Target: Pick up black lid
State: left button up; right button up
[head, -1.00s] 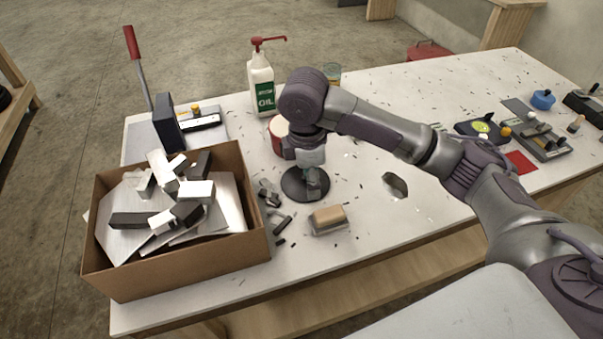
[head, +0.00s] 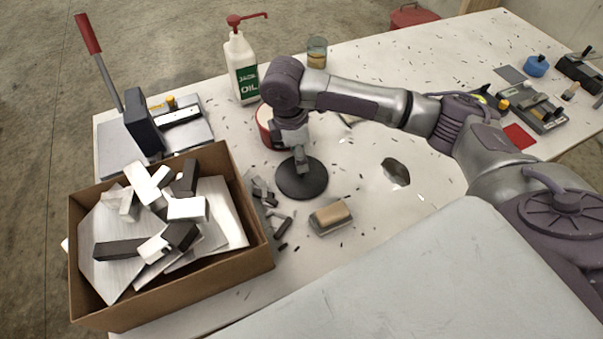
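The black lid (head: 302,182) is a dark round disc on the white table, in the middle of the head view, right of the cardboard box. My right gripper (head: 302,168) is directly over the lid, pointing down, with its fingertips at the middle of the lid's top. The fingers are small and partly hidden by the wrist, so I cannot tell whether they are closed on the lid. I also cannot tell whether the lid is touching the table. My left gripper is not in view.
A cardboard box (head: 262,238) of metal offcuts stands at the left. A wooden-backed block (head: 330,216) and dark scraps (head: 283,227) lie near the lid. A red can (head: 264,124), an oil bottle (head: 241,70) and a glass jar (head: 317,53) stand behind. A dark plate (head: 396,171) lies right.

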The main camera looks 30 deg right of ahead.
aim_at(308, 185)
jog(key=shift+w+f, duration=0.1)
jog(key=shift+f, duration=0.2)
jog(key=f, duration=0.1)
jog(key=f+p, duration=0.1)
jog(key=f, duration=0.2)
jog(key=shift+d, duration=0.25)
jog(key=shift+f, duration=0.55)
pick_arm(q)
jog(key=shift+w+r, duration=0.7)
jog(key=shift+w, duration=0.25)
pick_arm(e)
jog(key=c, duration=1.1)
